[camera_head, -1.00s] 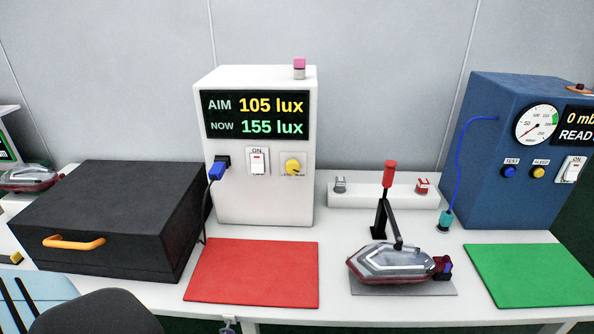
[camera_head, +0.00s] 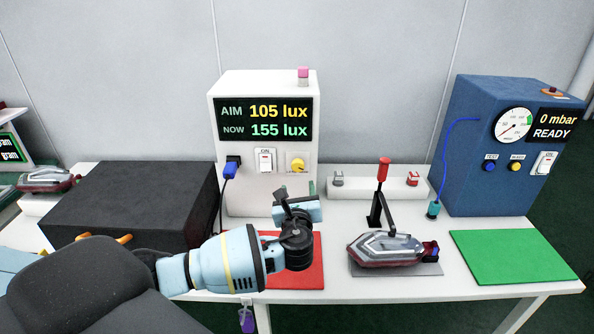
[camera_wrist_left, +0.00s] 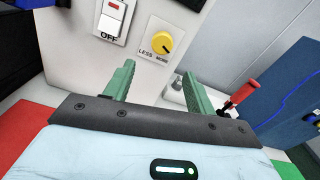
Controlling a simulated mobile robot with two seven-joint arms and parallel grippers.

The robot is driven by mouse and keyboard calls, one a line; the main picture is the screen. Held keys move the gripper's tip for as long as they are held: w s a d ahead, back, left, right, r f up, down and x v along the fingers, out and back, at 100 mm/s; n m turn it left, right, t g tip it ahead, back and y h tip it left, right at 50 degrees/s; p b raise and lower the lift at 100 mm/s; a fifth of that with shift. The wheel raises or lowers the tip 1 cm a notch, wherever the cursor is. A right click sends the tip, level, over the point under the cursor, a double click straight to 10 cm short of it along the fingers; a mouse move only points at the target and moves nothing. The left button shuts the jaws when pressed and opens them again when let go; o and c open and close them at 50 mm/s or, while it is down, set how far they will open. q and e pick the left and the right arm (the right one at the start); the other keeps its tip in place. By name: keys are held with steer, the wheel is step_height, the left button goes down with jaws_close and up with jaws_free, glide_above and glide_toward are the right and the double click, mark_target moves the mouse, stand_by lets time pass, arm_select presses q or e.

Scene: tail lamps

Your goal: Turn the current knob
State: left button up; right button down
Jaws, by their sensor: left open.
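The box's display (camera_head: 263,120) reads AIM 105 lux and NOW 155 lux. In the left wrist view the knob (camera_wrist_left: 161,43) has LESS and MORE printed beneath it. My left gripper (camera_wrist_left: 158,80) is open and empty, its green fingers spread below the knob and apart from it. In the head view the gripper (camera_head: 298,196) is in front of the box, lower than the knob, its fingers mostly hidden. My right gripper is not in view.
A red mat (camera_head: 312,272) lies under my left arm. A tail lamp (camera_head: 385,248) rests on a grey plate beside a red-handled lever (camera_head: 383,170). A black case (camera_head: 130,200) stands left, a blue machine (camera_head: 480,150) and green mat (camera_head: 510,257) right.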

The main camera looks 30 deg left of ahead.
mark_target(298, 167)
arm_select(q)
steer(key=shift+m+y, duration=0.3)
steer(key=x, duration=0.7)
steer(key=shift+r+b, duration=0.35)
steer(key=shift+b, duration=0.05)
steer(key=shift+w+a+r, duration=0.1)
steer(key=shift+w+a, duration=0.25)
steer(key=shift+w, duration=0.3)
steer(key=c, duration=1)
